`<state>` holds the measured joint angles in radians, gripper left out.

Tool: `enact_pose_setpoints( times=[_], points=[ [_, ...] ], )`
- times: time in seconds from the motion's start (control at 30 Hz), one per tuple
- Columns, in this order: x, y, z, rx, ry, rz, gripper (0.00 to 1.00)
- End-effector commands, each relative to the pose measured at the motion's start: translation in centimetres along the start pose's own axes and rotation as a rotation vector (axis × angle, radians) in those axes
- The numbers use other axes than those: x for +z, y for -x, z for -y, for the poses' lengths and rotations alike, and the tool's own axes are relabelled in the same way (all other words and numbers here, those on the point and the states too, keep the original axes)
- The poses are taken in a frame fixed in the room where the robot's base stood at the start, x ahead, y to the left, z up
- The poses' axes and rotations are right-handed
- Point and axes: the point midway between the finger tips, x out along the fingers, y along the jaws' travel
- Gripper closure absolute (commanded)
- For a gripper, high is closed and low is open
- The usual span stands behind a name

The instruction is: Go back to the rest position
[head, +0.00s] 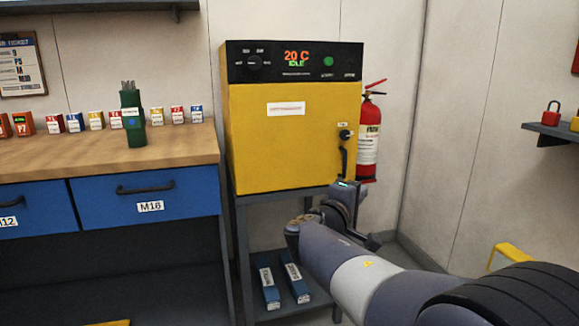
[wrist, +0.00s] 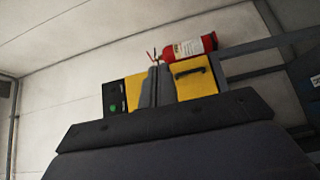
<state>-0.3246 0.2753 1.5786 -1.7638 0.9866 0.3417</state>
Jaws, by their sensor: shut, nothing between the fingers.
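My arm reaches in from the lower right of the head view. Its end, with my gripper (head: 346,190), is in front of the lower right of the yellow oven (head: 280,130); the fingertips are hard to make out there. In the wrist view the two grey fingers of my gripper (wrist: 157,84) stand together, shut and empty. Behind them the yellow oven (wrist: 195,80) shows turned on its side. The oven door is closed, and its panel reads 20 C and IDLE.
The oven stands on a grey stand (head: 240,250) with blue boxes (head: 267,285) on its lower shelf. A red fire extinguisher (head: 369,140) hangs beside it. At left, a wooden workbench (head: 60,160) holds a green holder (head: 132,120) and several small cartons. A wall shelf (head: 550,131) is at right.

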Motion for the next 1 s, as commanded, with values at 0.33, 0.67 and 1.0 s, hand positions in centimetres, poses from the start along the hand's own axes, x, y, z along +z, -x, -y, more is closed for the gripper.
enact_pose_setpoints(
  times=[0.33,0.67,1.0],
  points=[
    [-0.1,1.1,0.0,0.000,-0.001,0.000,1.00],
    [0.3,1.1,-0.4,-0.006,0.001,0.006,1.00],
    [3.0,1.2,-2.6,-0.047,0.016,0.049,1.00]
  ],
)
